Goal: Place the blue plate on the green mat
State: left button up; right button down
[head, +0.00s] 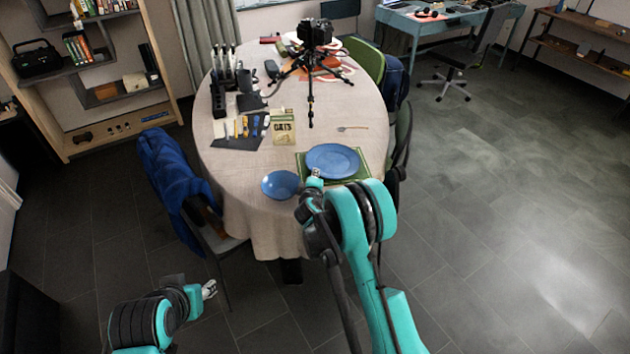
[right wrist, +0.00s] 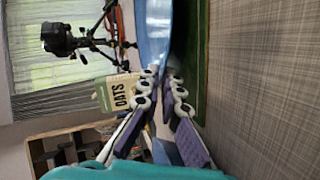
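The blue plate (head: 332,160) is over the green mat (head: 303,164) at the table's near right. In the right wrist view the plate (right wrist: 153,35) shows nearly edge-on, with a dark band between it and the mat (right wrist: 204,60); I cannot tell whether they touch. My right gripper (head: 315,178) is at the plate's near left rim. Its fingertips (right wrist: 164,80) lie close together on either side of the rim, shut on it. The arm hides part of the mat. My left gripper (head: 209,289) is low, away from the table, its opening unclear.
A blue bowl (head: 281,184) sits just left of the right gripper, near the table edge. A fork (head: 352,128), an oats packet (head: 284,128) and a camera tripod (head: 310,85) stand or lie farther back. Chairs flank the table (head: 232,180).

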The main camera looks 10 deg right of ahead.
jog(key=shift+f, duration=0.65)
pick_arm(q)
jog(key=shift+f, duration=0.3)
pick_arm(e)
jog(key=shift+r, duration=0.15)
jog(key=c, duration=2)
grip_release()
